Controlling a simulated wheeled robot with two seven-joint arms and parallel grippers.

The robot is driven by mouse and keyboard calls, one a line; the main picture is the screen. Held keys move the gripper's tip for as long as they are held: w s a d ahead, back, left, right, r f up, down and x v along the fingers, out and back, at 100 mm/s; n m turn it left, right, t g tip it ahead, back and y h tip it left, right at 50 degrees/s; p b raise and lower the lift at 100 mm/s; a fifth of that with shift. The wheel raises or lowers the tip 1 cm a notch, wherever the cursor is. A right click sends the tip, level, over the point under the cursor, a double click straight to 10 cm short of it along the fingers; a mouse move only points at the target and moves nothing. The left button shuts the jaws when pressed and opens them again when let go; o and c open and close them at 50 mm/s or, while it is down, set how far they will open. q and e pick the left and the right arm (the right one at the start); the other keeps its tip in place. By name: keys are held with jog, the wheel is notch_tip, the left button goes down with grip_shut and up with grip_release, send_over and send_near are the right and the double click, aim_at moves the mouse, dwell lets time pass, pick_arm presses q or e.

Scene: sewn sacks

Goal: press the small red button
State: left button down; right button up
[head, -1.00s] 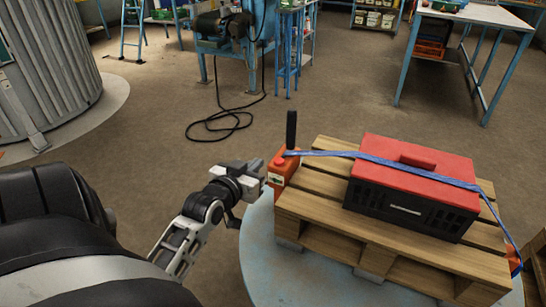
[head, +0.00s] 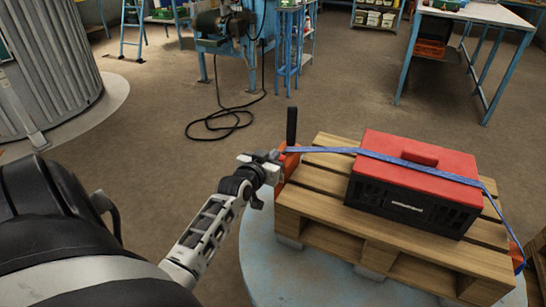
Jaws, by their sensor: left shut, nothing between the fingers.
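An orange strap tensioner (head: 291,166) with an upright black handle (head: 291,126) stands at the left corner of the wooden pallet (head: 325,229). My left gripper (head: 277,157) is shut and empty. Its fingertips are at the upper left part of the tensioner and overlap it in the picture. I cannot tell if they touch it. The small red button is not visible now; the gripper covers the spot where a small red knob showed on top of the tensioner. My right gripper is not in view.
A blue strap (head: 340,152) runs from the tensioner over a red-lidded black box (head: 410,207) on the pallet. The pallet rests on a round pale-blue platform (head: 262,250). A black cable (head: 215,126) lies on the floor behind. The floor left of the platform is clear.

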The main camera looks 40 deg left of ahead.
pick_arm(q)
jog(key=shift+f, duration=0.35)
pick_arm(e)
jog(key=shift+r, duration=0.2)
